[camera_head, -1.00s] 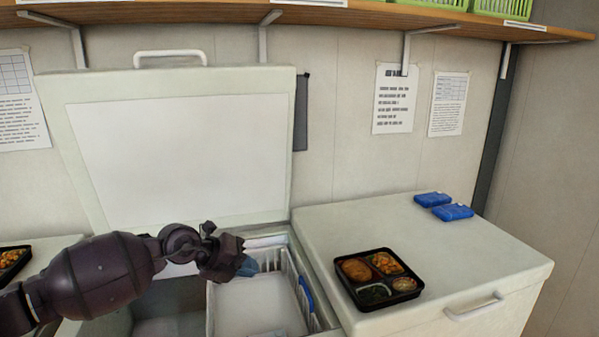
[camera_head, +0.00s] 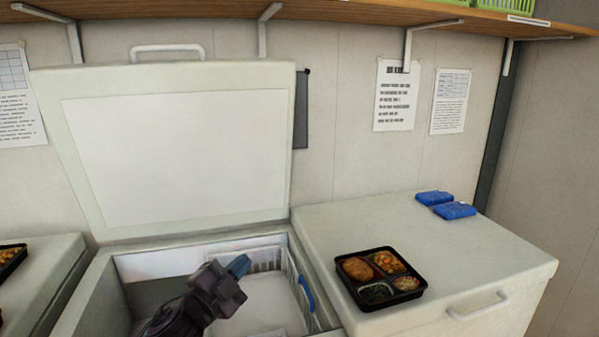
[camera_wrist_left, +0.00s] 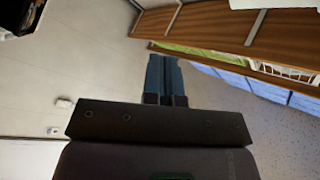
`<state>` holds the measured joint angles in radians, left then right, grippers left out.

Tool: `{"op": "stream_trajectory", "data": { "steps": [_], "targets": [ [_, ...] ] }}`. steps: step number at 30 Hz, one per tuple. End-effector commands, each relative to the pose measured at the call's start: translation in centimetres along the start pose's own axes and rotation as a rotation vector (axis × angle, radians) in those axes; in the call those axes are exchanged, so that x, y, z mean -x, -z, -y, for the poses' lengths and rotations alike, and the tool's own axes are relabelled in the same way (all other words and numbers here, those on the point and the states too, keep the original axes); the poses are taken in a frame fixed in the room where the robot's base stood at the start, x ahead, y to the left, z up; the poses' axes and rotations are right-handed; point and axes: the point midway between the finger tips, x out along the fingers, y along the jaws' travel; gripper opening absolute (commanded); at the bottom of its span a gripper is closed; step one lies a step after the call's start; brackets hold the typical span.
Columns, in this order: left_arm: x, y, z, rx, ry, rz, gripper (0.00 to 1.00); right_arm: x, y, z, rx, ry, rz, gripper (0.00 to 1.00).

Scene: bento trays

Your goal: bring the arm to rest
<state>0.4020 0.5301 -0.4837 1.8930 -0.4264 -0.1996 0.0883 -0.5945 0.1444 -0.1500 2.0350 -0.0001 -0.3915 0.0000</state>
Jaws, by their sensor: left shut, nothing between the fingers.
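My left gripper (camera_head: 238,266) is over the open freezer chest (camera_head: 92,292), in front of the white basket inside it. Its blue fingers are together and nothing is between them. They also show closed in the left wrist view (camera_wrist_left: 165,78), pointing away from the camera. My right gripper is not in view.
The raised lid (camera_head: 180,160) stands behind the chest. A white basket (camera_head: 270,300) with a blue handle is inside. On the closed chest at right (camera_head: 330,222) lie a filled bento tray (camera_head: 376,302) and blue ice packs (camera_head: 444,205). Another tray (camera_head: 10,262) shows at far left.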

Motion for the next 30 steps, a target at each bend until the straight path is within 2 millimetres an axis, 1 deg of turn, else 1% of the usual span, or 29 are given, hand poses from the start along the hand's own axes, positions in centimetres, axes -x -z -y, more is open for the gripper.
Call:
{"op": "stream_trajectory", "data": {
  "steps": [1,5,6,8,9,11,12,14,15,17,18,20,21,23,24,27,30],
  "targets": [
    [1.7,-1.5,-1.4,0.080,0.002,0.064,0.00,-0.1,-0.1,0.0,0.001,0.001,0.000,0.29],
    [5.8,-4.8,-4.1,0.255,0.006,0.212,0.00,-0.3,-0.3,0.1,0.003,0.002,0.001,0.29],
    [7.1,-5.7,-5.0,0.305,0.006,0.255,0.00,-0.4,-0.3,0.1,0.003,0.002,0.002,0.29],
    [9.3,-7.0,-6.4,0.382,0.008,0.319,0.00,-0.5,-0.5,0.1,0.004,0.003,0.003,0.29],
    [10.8,-7.7,-7.3,0.431,0.010,0.361,0.00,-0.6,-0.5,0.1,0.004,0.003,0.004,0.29],
    [13.1,-8.9,-8.6,0.501,0.015,0.422,0.00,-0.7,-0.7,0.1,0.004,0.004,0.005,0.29],
    [14.7,-9.5,-9.6,0.547,0.019,0.462,0.00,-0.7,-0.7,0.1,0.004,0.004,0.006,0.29],
    [17.1,-10.4,-10.9,0.614,0.028,0.519,0.00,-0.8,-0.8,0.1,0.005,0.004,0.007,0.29],
    [18.9,-10.9,-11.8,0.655,0.036,0.556,0.00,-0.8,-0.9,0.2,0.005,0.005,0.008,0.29],
    [21.4,-11.6,-13.0,0.710,0.050,0.610,0.00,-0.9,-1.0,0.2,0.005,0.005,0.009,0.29],
    [23.2,-12.0,-13.8,0.742,0.061,0.645,0.00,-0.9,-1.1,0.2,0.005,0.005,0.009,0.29],
    [25.9,-12.5,-15.0,0.780,0.076,0.700,0.00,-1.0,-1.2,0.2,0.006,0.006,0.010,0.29],
    [27.8,-12.8,-15.8,0.799,0.085,0.738,0.00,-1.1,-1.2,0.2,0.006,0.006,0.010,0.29],
    [30.5,-13.2,-17.1,0.823,0.096,0.795,0.00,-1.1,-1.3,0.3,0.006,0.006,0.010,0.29],
    [32.2,-13.3,-17.9,0.836,0.102,0.831,0.00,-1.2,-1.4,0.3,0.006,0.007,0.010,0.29],
    [35.8,-13.3,-19.7,0.864,0.105,0.907,0.00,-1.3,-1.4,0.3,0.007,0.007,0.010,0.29],
    [38.2,-13.0,-21.1,0.882,0.100,0.956,0.00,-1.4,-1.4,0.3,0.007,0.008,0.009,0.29]
  ]
}}
